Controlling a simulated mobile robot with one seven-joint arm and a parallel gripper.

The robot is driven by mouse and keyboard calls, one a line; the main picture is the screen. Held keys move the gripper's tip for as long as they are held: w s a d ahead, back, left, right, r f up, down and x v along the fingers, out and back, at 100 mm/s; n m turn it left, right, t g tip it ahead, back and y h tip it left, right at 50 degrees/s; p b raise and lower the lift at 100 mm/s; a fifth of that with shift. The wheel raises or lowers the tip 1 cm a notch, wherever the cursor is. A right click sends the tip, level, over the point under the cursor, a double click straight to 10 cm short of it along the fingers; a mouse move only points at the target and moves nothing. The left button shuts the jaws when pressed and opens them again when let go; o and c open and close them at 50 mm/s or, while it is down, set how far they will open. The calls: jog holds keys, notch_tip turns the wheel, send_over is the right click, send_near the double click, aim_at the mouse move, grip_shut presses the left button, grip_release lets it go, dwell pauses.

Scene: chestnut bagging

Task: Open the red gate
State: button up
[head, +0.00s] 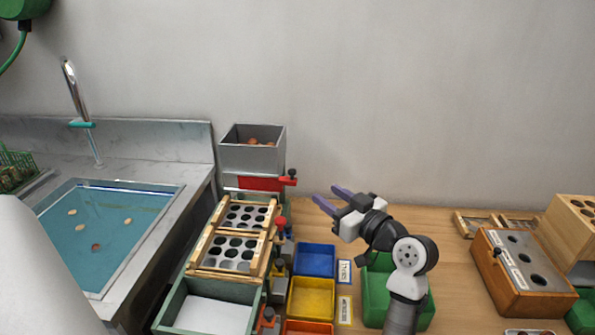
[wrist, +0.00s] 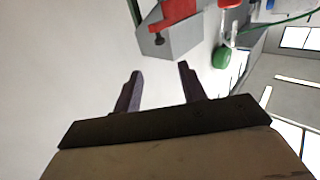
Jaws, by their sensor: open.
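The red gate (head: 258,183) is a flat red slide under the grey hopper (head: 252,158), with a dark-knobbed handle (head: 291,177) sticking out on its right. The slide spans the hopper's underside. My gripper (head: 326,194) is open and empty in the air to the right of the handle, with its fingers pointing left towards it. In the wrist view, the hopper (wrist: 183,40) and a red part (wrist: 178,10) with a dark knob show beyond my open fingertips (wrist: 159,70). The fingers appear apart from the handle.
Chestnuts (head: 252,141) lie in the hopper. Below it are a wooden frame with a holed plate (head: 240,230) and a green tray (head: 165,318). Red knobs (head: 281,223) line its right side, beside blue (head: 315,246) and yellow (head: 312,280) bins. A water-filled sink (head: 172,205) stands left.

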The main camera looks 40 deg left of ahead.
aim_at(295, 172)
jog(key=p+x, duration=0.2)
jog(key=x, duration=0.9)
jog(key=shift+w+a, duration=0.15)
jog(key=shift+a, duration=0.25)
grip_shut()
